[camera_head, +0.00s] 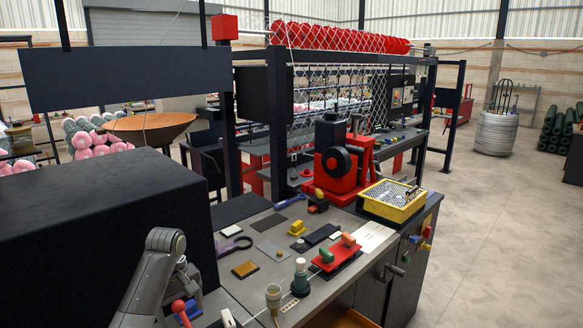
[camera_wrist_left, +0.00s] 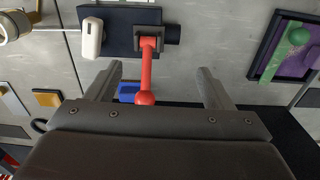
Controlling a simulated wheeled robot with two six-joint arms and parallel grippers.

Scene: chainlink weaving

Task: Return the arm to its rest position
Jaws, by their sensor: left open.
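My left gripper (camera_wrist_left: 160,80) is open and empty, its two dark fingers apart in the left wrist view. Between and beyond the fingers stands a red-knobbed lever (camera_wrist_left: 147,72) on a dark base; from this view I cannot tell how far below the fingers it is. My left arm (camera_head: 153,278) is folded at the lower left of the head view, beside the bench; the fingertips are not clear there. The red lever knob (camera_head: 178,306) shows close to it. My right arm and gripper are not in view.
The grey workbench (camera_head: 268,270) carries a red tray (camera_head: 337,259), a yellow wire-topped box (camera_head: 392,201), a red machine (camera_head: 338,160) and small blocks. A large black box (camera_head: 90,240) stands left of my arm. Open floor lies at the right.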

